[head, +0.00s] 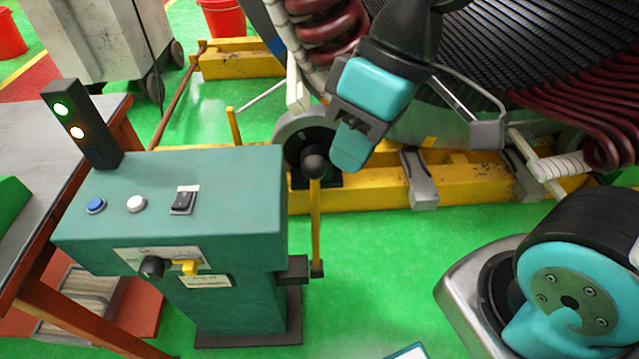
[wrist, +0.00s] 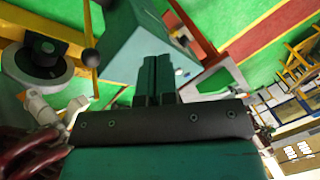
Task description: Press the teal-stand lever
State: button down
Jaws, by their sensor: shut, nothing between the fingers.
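The teal stand (head: 240,190) stands left of centre in the head view. On its right side is a lever with a yellow rod (head: 315,215) and a black ball knob (head: 315,165), close to upright. My gripper (head: 350,148) is just right of and above the knob in the picture; the gap in depth is hard to tell. In the wrist view the fingers (wrist: 157,80) are shut and empty. There the black knob (wrist: 91,57) lies left of the fingertips, apart from them, and the teal stand (wrist: 145,40) lies beyond them.
The stand's top holds a blue button (head: 96,205), a white button (head: 136,203), a black switch (head: 184,200) and a light post (head: 80,125). The large wound stator (head: 480,60) on a yellow frame (head: 365,196) stands behind.

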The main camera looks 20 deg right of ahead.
jog(key=w+d+f+n+g+y, duration=0.15)
jog(key=w+f, duration=0.25)
jog(key=w, duration=0.4)
jog(key=w+d+f+n+h, duration=0.15)
jog(key=w+f, duration=0.25)
jog(key=w, duration=0.4)
jog(key=w+d+f+n+y, duration=0.1)
jog(key=w+d+f, duration=0.2)
jog(key=f, duration=0.4)
jog(key=w+d+f+n+g+y, duration=0.1)
jog(key=w+d+f, duration=0.3)
jog(key=f, duration=0.3)
jog(key=shift+w+d+n+y, duration=0.2)
jog(key=shift+d+n+y, duration=0.1)
jog(key=shift+n, duration=0.1)
jog(key=shift+f, duration=0.1)
jog(key=p+x, duration=0.1)
jog(key=x, duration=0.9)
jog(key=shift+p, duration=0.35)
jog(key=shift+s+a, duration=0.15)
